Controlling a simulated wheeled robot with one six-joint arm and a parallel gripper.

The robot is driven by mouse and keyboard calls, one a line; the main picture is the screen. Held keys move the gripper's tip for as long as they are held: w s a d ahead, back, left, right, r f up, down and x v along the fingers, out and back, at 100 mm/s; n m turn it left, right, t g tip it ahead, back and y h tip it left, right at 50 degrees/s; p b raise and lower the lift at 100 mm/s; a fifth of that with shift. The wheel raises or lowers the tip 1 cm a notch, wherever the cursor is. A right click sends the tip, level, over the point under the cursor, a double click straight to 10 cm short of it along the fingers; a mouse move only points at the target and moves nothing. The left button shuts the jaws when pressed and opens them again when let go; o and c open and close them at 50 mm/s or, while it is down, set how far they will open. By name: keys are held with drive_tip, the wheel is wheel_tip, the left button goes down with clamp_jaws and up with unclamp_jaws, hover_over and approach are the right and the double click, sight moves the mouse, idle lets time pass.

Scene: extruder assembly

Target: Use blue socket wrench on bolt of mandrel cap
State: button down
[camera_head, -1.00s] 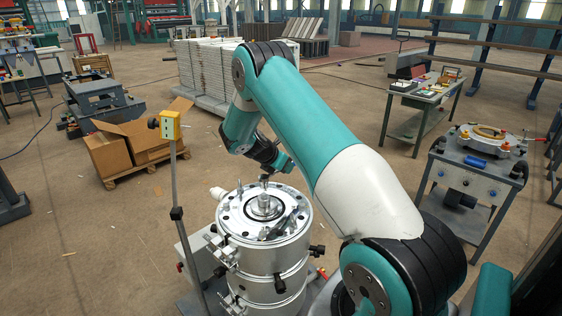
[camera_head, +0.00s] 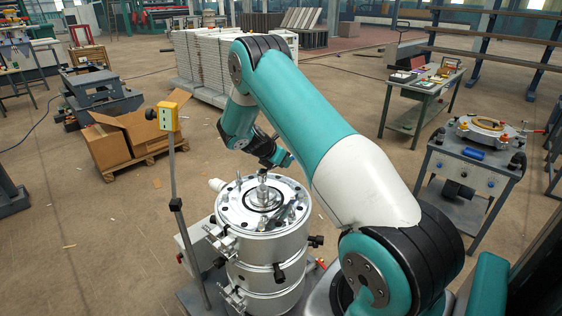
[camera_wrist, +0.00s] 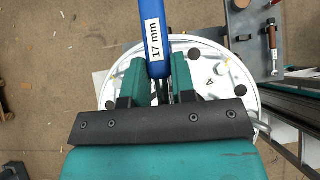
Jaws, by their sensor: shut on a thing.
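The blue socket wrench (camera_wrist: 152,45), labelled "17 mm", is between the fingers of my gripper (camera_wrist: 160,88) in the wrist view. Its blue handle runs out past the top edge of that view. My gripper is shut on it, above the round metal extruder head. In the head view my gripper (camera_head: 284,160) is small, over the far right side of the head (camera_head: 270,250). The mandrel cap (camera_head: 263,193) stands up at the centre of the head's top. Its bolt is too small to tell clearly, and I cannot tell whether the wrench touches it.
A yellow control box on a pole (camera_head: 167,117) stands close on the left. Black knobs and clamps stick out from the head's side. A cart with a ring (camera_head: 484,126) stands to the right, a tool table (camera_head: 425,90) behind it. Cardboard boxes (camera_head: 125,140) lie at left.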

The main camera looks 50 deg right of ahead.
drive_tip(key=shift+f+b, duration=0.75)
drive_tip(key=shift+f, duration=0.5)
